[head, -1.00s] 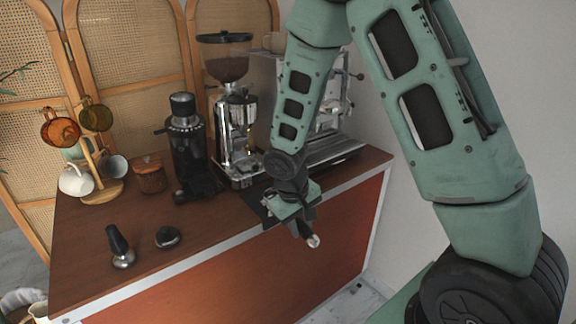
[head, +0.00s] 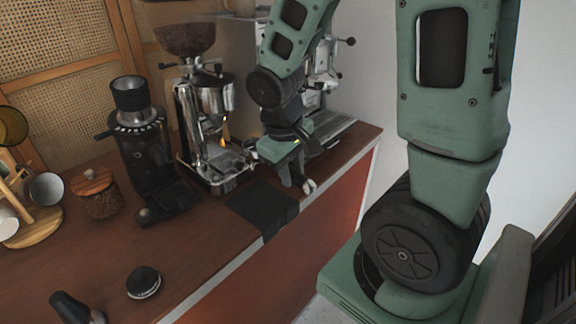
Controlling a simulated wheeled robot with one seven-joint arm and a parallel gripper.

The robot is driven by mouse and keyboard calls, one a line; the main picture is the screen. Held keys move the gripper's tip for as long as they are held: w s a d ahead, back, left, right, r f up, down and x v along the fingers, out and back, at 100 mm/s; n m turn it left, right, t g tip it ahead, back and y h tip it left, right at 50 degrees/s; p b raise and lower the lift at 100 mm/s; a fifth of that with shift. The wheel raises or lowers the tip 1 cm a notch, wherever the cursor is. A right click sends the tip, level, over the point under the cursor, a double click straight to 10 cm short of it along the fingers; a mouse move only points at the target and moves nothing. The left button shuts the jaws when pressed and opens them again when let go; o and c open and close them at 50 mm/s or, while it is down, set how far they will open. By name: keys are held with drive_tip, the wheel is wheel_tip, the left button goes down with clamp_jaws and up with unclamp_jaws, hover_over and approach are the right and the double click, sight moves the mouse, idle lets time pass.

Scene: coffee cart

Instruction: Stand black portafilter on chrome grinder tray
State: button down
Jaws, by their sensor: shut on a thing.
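The chrome grinder (head: 205,115) with its bean hopper stands at the back of the counter. Its chrome tray (head: 228,181) sits low at the front of its base and looks empty. My gripper (head: 298,180) is in front and to the right of that tray, near the counter's front edge. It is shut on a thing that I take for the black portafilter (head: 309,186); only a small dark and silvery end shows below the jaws. The rest of the portafilter is hidden by the gripper, so its tilt cannot be told.
A black mat (head: 262,206) lies over the front edge, left of my gripper. A black grinder (head: 146,150) stands left of the chrome one. An espresso machine (head: 325,75) is behind my arm. A tamper (head: 75,308), a round black tool (head: 143,282) and a lidded jar (head: 96,194) are further left.

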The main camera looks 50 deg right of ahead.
sight(246, 145)
drive_tip(key=shift+w+r+p, duration=0.15)
drive_tip(key=shift+r+p, duration=0.1)
drive_tip(key=shift+p, duration=0.05)
drive_tip(key=shift+w+p, duration=0.35)
drive_tip(key=shift+p, duration=0.7)
drive_tip(key=shift+w+f+p, duration=0.1)
drive_tip(key=shift+w+p, duration=0.1)
drive_tip(key=shift+p, duration=0.8)
drive_tip(key=p, duration=0.3)
drive_tip(key=shift+w+f, duration=0.1)
drive_tip(key=shift+w, duration=0.15)
drive_tip(key=shift+w+f, duration=0.2)
drive_tip(key=shift+w, duration=0.15)
drive_tip(key=shift+w+a+f+p, duration=0.1)
drive_tip(key=shift+w+f+p, duration=0.1)
drive_tip(key=shift+w, duration=0.65)
drive_tip(key=shift+w+f+p, duration=0.1)
drive_tip(key=shift+w+f, duration=0.05)
drive_tip(key=shift+w, duration=0.7)
drive_tip(key=shift+w+a+p, duration=0.15)
drive_tip(key=shift+w+p, duration=0.95)
drive_tip(key=shift+w, duration=2.55)
drive_tip(key=shift+w+f, duration=0.2)
drive_tip(key=shift+w, duration=0.05)
drive_tip(key=shift+f+b, duration=1.45)
drive_tip(key=shift+f, duration=0.15)
